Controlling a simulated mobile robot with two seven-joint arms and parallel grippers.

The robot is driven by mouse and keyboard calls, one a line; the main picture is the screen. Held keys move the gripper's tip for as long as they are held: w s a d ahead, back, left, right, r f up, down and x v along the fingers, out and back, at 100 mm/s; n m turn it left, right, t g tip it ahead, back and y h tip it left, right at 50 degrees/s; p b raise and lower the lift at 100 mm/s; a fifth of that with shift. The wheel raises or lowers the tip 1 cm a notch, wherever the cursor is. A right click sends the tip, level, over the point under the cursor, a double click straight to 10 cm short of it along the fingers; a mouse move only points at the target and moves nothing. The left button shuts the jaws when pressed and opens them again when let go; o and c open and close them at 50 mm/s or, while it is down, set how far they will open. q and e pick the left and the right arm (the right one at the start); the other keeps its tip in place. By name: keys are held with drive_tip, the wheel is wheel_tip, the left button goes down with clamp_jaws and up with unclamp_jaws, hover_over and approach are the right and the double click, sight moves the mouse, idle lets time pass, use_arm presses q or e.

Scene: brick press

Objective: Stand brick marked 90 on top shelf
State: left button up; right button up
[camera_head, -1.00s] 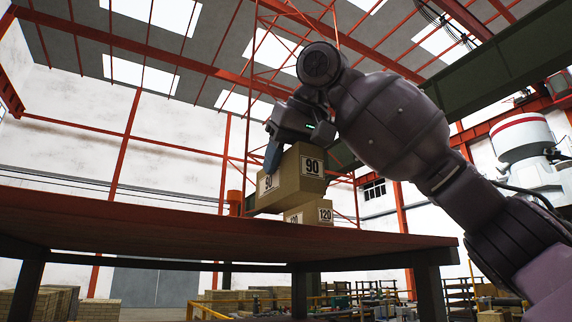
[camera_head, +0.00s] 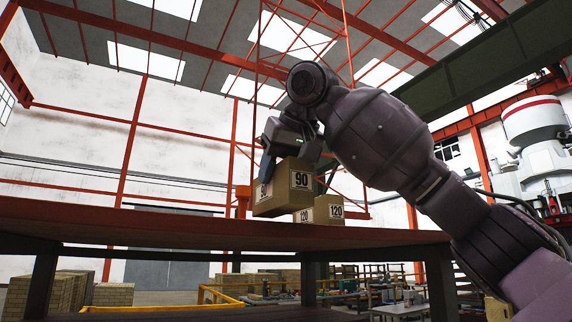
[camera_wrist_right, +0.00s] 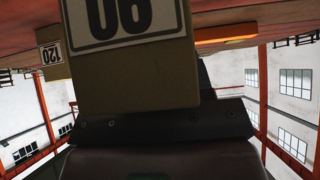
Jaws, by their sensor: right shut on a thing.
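The brick marked 90 (camera_head: 288,188) is a tan block with white 90 labels on two faces. My left gripper is not in view.
The shelf top left of the bricks looks clear. Yellow railings (camera_head: 208,292), brick stacks (camera_head: 40,300) and a work table (camera_head: 400,310) lie below and beyond. Red steel posts and a white silo (camera_head: 530,125) stand behind.

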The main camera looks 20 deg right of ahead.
drive_tip(key=shift+w+a+f, duration=0.1)
drive_tip(key=shift+w+a, duration=0.15)
drive_tip(key=shift+w, duration=1.3)
drive_tip(key=shift+w+a+f, duration=0.1)
drive_tip(key=shift+w+a, duration=0.1)
drive_tip(key=shift+w, duration=1.3)
drive_tip(key=shift+f, duration=0.7)
drive_tip(key=o, duration=0.9)
drive_tip(key=shift+o, duration=0.3)
drive_tip(key=shift+f, duration=0.1)
